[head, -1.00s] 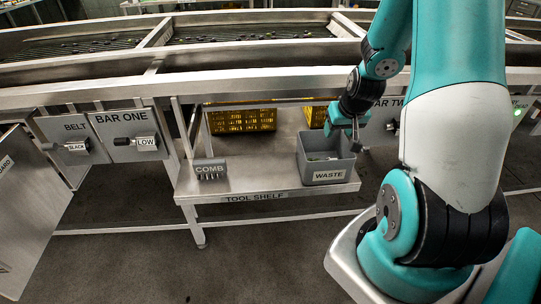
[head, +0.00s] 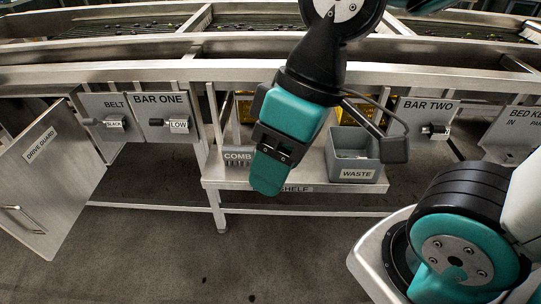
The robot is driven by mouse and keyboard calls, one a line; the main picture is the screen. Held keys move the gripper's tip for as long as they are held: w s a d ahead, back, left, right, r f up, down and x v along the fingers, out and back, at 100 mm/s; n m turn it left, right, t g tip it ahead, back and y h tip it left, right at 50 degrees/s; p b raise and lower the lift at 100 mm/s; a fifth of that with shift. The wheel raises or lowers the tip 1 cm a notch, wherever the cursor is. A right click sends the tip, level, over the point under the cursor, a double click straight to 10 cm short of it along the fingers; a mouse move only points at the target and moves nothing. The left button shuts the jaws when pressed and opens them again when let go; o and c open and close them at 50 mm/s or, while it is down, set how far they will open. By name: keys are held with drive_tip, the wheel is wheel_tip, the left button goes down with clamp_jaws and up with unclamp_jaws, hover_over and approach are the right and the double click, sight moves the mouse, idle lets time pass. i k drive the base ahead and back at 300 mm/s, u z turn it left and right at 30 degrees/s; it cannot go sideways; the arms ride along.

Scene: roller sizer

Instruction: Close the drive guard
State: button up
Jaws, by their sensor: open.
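The drive guard (head: 57,172) is a grey metal door at the far left in the head view, with a "DRIVE GUARD" label and a bar handle (head: 22,218) near its lower left. It stands swung out from the frame, beside the belt panel. My gripper (head: 268,172) is teal and black and hangs over the tool shelf near the middle, well to the right of the guard and touching nothing that I can see. Its fingertips overlap in this view, and it holds nothing visible.
The belt panel (head: 88,105) and bar one panel (head: 165,103) carry knobs, right of the guard. The tool shelf (head: 212,178) holds the comb box (head: 236,158) and waste bin (head: 355,155). The bar two panel (head: 422,110) is to the right. The floor (head: 135,250) in front is clear.

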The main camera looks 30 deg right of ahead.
sight(50, 171)
drive_tip(key=u, duration=0.05)
drive_tip(key=k, duration=0.6)
drive_tip(key=u, duration=0.5)
drive_tip(key=i, duration=1.6)
drive_tip(key=z, duration=0.25)
